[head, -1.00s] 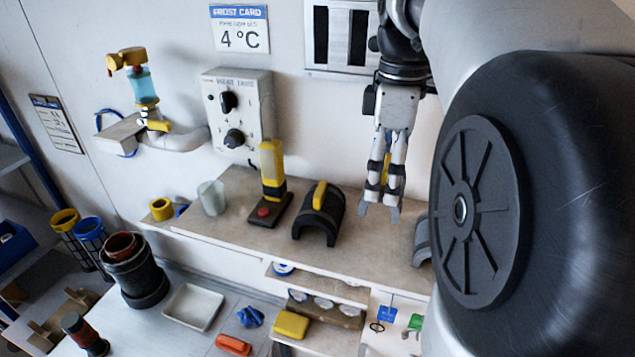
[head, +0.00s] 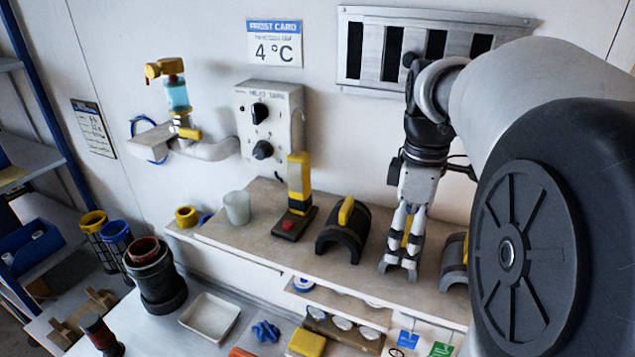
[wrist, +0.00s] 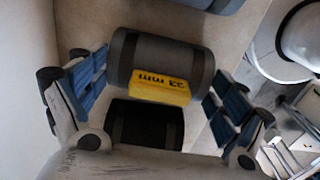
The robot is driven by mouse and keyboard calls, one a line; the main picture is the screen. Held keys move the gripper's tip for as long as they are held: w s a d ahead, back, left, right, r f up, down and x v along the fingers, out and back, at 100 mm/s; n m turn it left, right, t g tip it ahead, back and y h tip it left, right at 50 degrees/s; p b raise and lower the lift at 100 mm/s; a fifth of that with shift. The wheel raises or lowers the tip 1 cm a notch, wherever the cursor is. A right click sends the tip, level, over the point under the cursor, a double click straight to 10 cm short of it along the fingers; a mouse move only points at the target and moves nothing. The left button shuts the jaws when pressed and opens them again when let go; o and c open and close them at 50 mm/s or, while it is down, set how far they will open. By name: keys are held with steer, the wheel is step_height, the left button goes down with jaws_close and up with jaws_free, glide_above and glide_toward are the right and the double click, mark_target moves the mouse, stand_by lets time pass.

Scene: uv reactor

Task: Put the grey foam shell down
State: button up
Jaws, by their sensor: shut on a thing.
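My gripper (head: 400,272) is low over the back counter, between a dark shell on its left and a grey shell on its right. In the wrist view its fingers (wrist: 155,95) are at both ends of the grey foam shell (wrist: 165,58), shut on it. This shell is a half-round with darker end bands and a yellow handle (wrist: 160,88) with black print. In the head view the fingers mostly hide it, with some yellow showing between them. I cannot tell whether it touches the counter.
The dark shell (head: 340,240) with a yellow handle stands close left, and the other grey shell (head: 453,268) close right. A yellow-and-black device (head: 299,185) and a cup (head: 237,207) stand farther left on the counter (head: 262,240). The wall is behind; a lower shelf lies in front.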

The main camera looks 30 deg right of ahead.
mark_target(410, 225)
steer(key=o, duration=0.7)
steer(key=shift+f, duration=0.1)
step_height(410, 225, up, 12)
steer(key=p, duration=0.2)
steer(key=shift+r, duration=0.2)
